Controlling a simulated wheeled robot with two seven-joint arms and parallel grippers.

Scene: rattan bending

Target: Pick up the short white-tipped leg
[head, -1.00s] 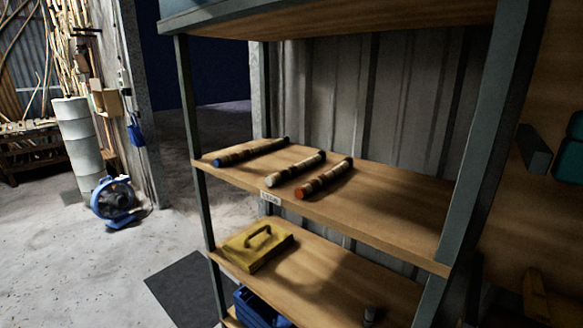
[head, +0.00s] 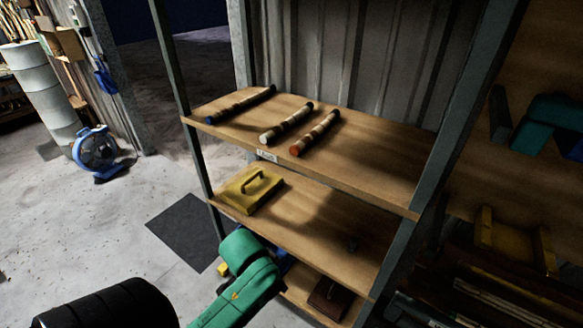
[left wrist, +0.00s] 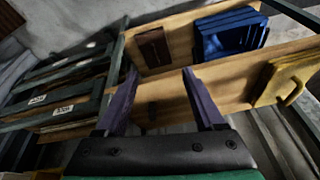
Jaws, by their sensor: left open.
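The white-tipped leg (head: 286,125) is the middle one of three short dark-banded legs on the upper of the visible shelf boards (head: 370,165). Its white tip points to the shelf's front edge. To its left lies a blue-tipped leg (head: 241,105), to its right an orange-tipped leg (head: 314,134). In the left wrist view my left gripper (left wrist: 158,85) is open and empty, its two purple fingers apart in front of lower boards. In the head view my green left arm shows low in front of the shelf, well below the legs; its fingertips cannot be made out. My right gripper is not in view.
A yellow case (head: 247,190) lies on the board below the legs. A blue bin (left wrist: 233,35) and a brown block (left wrist: 154,48) show lower down. Shelf posts (head: 450,130) frame the boards. A blue fan (head: 98,152) stands on the floor at left.

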